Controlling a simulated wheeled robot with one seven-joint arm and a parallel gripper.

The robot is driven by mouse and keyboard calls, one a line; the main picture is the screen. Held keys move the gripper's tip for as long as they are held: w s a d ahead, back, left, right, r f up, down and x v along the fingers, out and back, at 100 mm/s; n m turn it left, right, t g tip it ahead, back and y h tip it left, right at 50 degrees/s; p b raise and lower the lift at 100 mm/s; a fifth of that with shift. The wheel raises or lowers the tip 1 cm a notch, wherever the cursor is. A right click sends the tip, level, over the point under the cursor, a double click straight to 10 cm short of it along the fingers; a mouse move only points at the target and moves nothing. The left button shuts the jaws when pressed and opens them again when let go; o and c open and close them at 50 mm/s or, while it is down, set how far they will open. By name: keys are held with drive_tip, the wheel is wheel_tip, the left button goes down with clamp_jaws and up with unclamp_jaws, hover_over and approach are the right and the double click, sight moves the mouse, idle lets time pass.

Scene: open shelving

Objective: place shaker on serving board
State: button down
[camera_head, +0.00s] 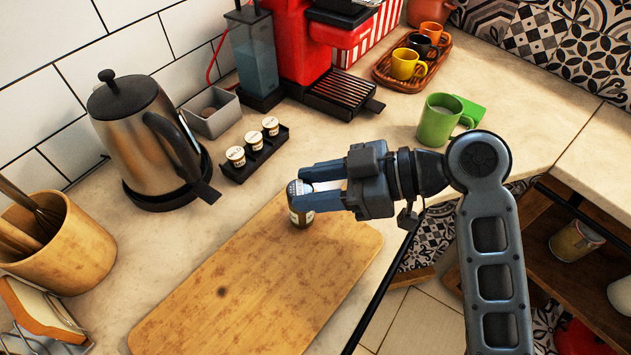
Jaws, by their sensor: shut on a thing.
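The shaker (300,212) is a small dark jar with a pale label and a grey top. It is upright between the fingers of my gripper (302,188), which is shut on it near its top. The serving board (235,285) is a wooden slab lying flat on the counter. The shaker is at the board's far end, over its surface. I cannot tell whether its base touches the board. My gripper reaches in from the right and hides part of the shaker.
A steel kettle (140,130) stands at the left, near a black rack (255,153) of small capsules. A wooden utensil pot (60,245) and a toast holder (45,320) are at the lower left. A green mug (437,122) stands behind my arm. Most of the board is bare.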

drive_tip(key=shift+f, duration=0.15)
drive_tip(key=c, duration=0.6)
unclamp_jaws()
drive_tip(key=shift+r, duration=0.25)
drive_tip(key=b+v, duration=0.1)
drive_tip(key=v, duration=1.1)
drive_tip(key=shift+f, duration=0.1)
